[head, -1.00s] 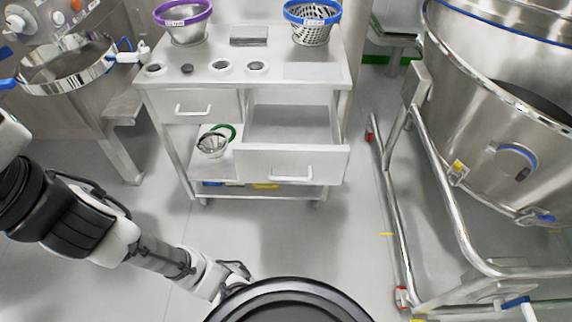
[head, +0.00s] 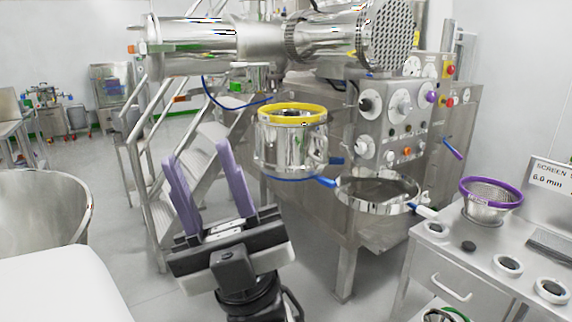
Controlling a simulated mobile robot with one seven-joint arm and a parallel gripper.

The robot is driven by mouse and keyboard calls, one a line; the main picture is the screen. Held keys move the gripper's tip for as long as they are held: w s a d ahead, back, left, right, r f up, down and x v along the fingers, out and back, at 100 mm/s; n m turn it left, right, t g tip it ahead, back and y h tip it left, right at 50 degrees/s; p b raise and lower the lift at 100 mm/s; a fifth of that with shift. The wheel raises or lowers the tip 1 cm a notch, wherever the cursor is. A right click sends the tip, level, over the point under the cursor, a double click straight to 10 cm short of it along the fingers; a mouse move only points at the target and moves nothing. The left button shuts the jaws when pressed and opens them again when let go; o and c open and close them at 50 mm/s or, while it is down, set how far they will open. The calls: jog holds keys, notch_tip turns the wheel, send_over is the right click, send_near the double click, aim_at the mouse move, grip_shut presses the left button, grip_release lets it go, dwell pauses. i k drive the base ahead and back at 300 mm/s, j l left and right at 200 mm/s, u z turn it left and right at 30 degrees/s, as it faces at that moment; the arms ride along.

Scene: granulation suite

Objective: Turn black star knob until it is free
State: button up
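My gripper (head: 200,155) is raised in the lower left of the head view, with its two purple fingers spread wide apart and nothing between them. It is left of the steel machine and apart from it. The machine's front panel (head: 392,130) carries several knobs and dials. A black knob (head: 365,104) is at its upper left; its star shape cannot be made out at this size. A small black piece (head: 469,246) lies on the cart top, and I cannot tell whether it is a star knob.
A steel cylinder with a yellow rim (head: 291,114) and an open steel ring (head: 378,207) with blue handles stand out from the machine. The cart (head: 490,285) at right bears a purple-rimmed sieve (head: 490,198). Stairs (head: 205,165) rise behind my gripper. A steel vessel (head: 45,195) is at left.

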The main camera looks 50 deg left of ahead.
aim_at(291, 112)
jog(key=u, duration=1.15)
